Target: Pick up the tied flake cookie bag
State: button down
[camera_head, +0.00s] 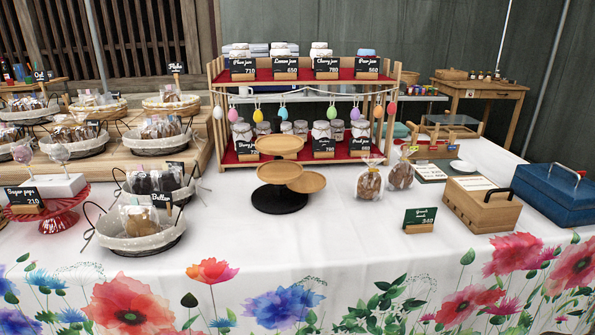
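Two clear bags of brown cookies, gathered at the top, stand upright on the white tablecloth right of centre. The nearer bag (369,184) is in front and to the left. The other bag (401,174) stands just behind it to the right. The small dark sign (420,217) in front of them has lettering too small to read surely, with a price that looks like 340. I cannot tell from the print which bag is the flake cookie one. My gripper is not in view.
A tiered wooden stand (281,199) is left of the bags. A wooden box (482,207) and a blue box (556,194) are on the right. Behind is a jar shelf (393,92); baskets (135,240) fill the left. The cloth in front of the bags is mostly clear.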

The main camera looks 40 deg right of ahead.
aim_at(369, 185)
jog(key=z, duration=1.15)
